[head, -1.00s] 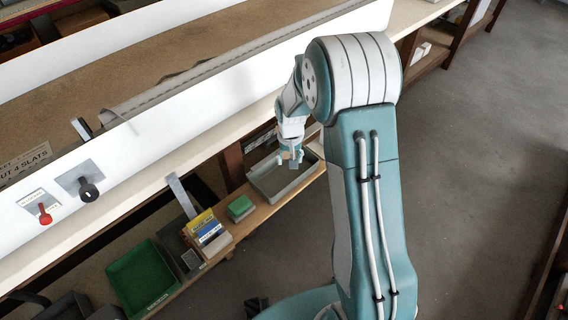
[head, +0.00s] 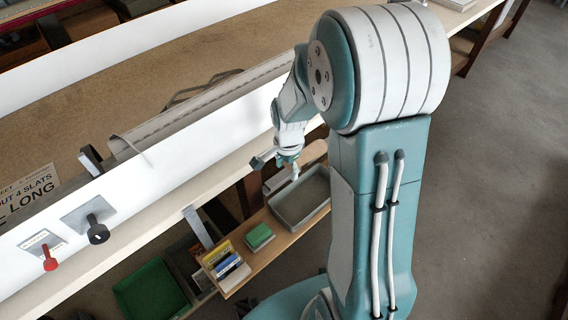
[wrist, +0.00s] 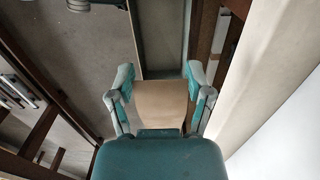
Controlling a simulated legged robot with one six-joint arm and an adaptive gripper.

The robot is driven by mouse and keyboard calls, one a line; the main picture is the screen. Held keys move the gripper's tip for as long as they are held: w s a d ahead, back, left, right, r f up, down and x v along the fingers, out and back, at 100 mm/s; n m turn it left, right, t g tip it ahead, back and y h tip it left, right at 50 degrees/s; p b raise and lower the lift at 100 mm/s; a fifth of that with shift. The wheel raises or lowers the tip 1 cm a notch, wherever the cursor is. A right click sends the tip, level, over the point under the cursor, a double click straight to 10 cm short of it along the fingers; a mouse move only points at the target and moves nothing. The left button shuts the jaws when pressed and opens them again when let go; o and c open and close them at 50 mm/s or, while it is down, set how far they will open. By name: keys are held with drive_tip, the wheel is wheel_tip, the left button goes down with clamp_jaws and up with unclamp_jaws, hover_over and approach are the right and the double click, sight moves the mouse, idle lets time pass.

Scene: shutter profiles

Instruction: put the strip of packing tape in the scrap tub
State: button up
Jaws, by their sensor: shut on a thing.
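A flat tan piece, which looks like the strip of packing tape (wrist: 160,102), sits between the fingers of my gripper (wrist: 160,82) in the wrist view. The fingers are shut on it. In the head view my gripper (head: 289,172) hangs beside the bench edge, by the back left rim of a grey tray (head: 305,222). A tan long shape shows behind the gripper there; I cannot tell if it is the same piece. A green tub (head: 150,291) stands at the lower left. Its label is not readable, so I cannot tell which container is the scrap tub.
Grey floor at right is clear.

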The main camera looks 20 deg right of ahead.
wheel_tip(320, 180, down, 12)
idle(1.1)
drive_tip(key=o, duration=0.7)
drive_tip(key=shift+o, duration=0.2)
drive_tip(key=shift+r, duration=0.2)
wheel_tip(320, 180, up, 12)
drive_tip(key=shift+w+d+f, duration=0.1)
drive_tip(key=shift+f, duration=0.1)
idle(0.7)
